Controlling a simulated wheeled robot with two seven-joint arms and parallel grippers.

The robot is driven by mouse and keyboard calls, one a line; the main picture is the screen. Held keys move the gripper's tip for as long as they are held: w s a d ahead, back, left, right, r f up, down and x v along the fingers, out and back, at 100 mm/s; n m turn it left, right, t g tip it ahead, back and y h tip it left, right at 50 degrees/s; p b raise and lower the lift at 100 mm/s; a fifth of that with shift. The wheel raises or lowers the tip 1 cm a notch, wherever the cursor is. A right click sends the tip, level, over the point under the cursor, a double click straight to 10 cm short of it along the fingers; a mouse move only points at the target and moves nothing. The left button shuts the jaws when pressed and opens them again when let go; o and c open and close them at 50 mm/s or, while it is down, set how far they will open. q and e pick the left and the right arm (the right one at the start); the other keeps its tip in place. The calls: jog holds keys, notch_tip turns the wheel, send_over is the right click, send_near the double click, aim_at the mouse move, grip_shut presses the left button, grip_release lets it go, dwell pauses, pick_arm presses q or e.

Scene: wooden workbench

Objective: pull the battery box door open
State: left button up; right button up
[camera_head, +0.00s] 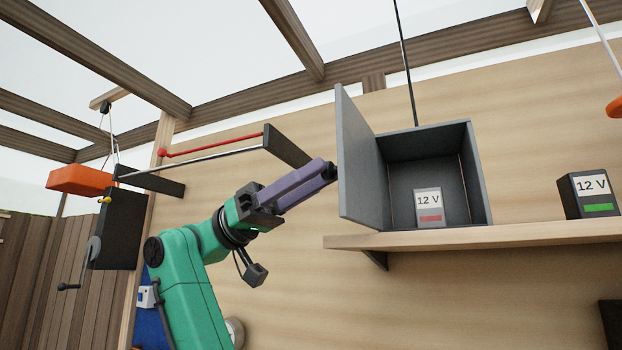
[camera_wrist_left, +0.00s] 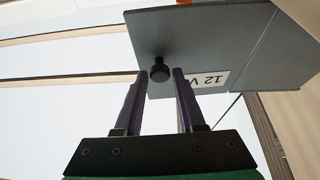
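The grey battery box (camera_head: 477,180) stands on a wooden shelf, its front open to view. Its door (camera_head: 358,165) stands swung wide out on the left side. Inside sits a battery labelled 12 V (camera_head: 429,207) with a red mark. My left gripper (camera_head: 327,172) points at the door's outer face near its free edge. In the left wrist view the dark round door knob (camera_wrist_left: 159,70) shows between the fingertips, with a small gap on each side. The purple fingers are open. My right gripper is in neither view.
Another 12 V battery (camera_head: 590,194) with a green mark stands at the right on the shelf (camera_head: 480,237). A red-and-grey rod linkage (camera_head: 215,146) and an orange block (camera_head: 80,180) are at the left. The shelf between box and second battery is clear.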

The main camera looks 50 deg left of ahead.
pick_arm(q)
jog(key=shift+o, duration=0.8)
jog(key=shift+d, duration=0.15)
jog(key=b+v, duration=0.1)
jog(key=v, duration=1.3)
jog(key=shift+a+b, duration=0.25)
jog(key=shift+b, duration=0.05)
jog(key=shift+f, duration=0.1)
